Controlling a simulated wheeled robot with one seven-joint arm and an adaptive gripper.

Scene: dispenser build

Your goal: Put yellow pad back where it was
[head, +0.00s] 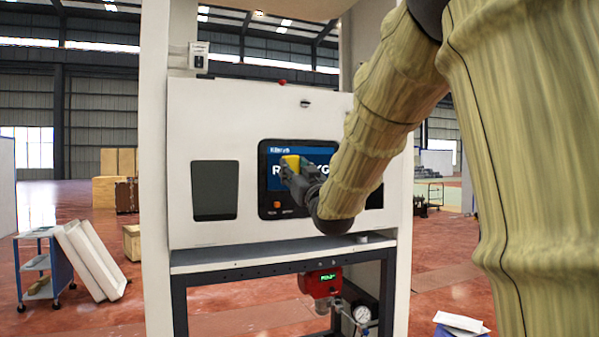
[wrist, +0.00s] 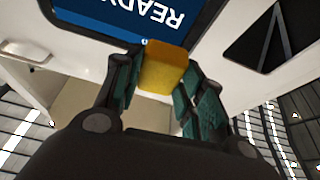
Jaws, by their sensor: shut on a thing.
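The yellow pad (head: 291,162) is held between the fingers of my gripper (head: 287,170), in front of the blue screen of the white dispenser (head: 340,112). In the wrist view the yellow pad (wrist: 163,68) sits between the two green-lined fingers of my gripper (wrist: 160,75). Its upper end overlaps the lower edge of the screen (wrist: 120,18). I cannot tell whether the pad touches the machine. My arm hides the right part of the screen and part of the right dark window.
A narrow ledge (head: 280,256) runs below the panel. A red device with a green display (head: 320,281) and a gauge (head: 361,314) hang under it. A dark window (head: 214,190) is left of the screen. A blue cart (head: 42,265) stands at the far left.

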